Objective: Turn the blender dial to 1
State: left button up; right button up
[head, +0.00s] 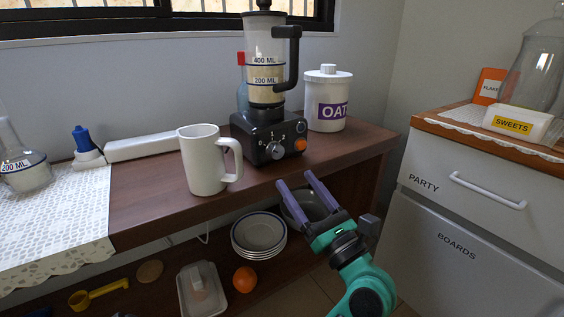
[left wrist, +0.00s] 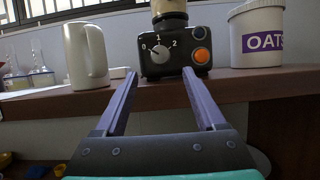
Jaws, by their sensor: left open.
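The blender (head: 265,75) stands upright on the wooden shelf, its jug part filled with pale contents. Its black base (head: 243,124) has a grey dial (head: 276,150) with the marks 0, 1 and 2, and an orange button (head: 300,144). In the left wrist view the dial (left wrist: 159,53) seems to point up and left, toward 0. My left gripper (head: 295,178) is open and empty, in front of and below the dial. Its fingers (left wrist: 160,82) point at the base and are apart from it. My right gripper is not in view.
A white mug (head: 203,165) stands close left of the blender, and an oats canister (head: 327,90) stands to its right. The shelf edge (head: 165,228) runs below the dial. Stacked plates (head: 259,233) and an orange (head: 244,279) are lower down. A white cabinet (head: 470,240) is at right.

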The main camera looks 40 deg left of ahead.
aim_at(279, 156)
pick_arm(q)
jog(key=x, duration=0.7)
jog(key=shift+w+a+r, duration=0.15)
jog(key=shift+a, duration=0.2)
grip_shut()
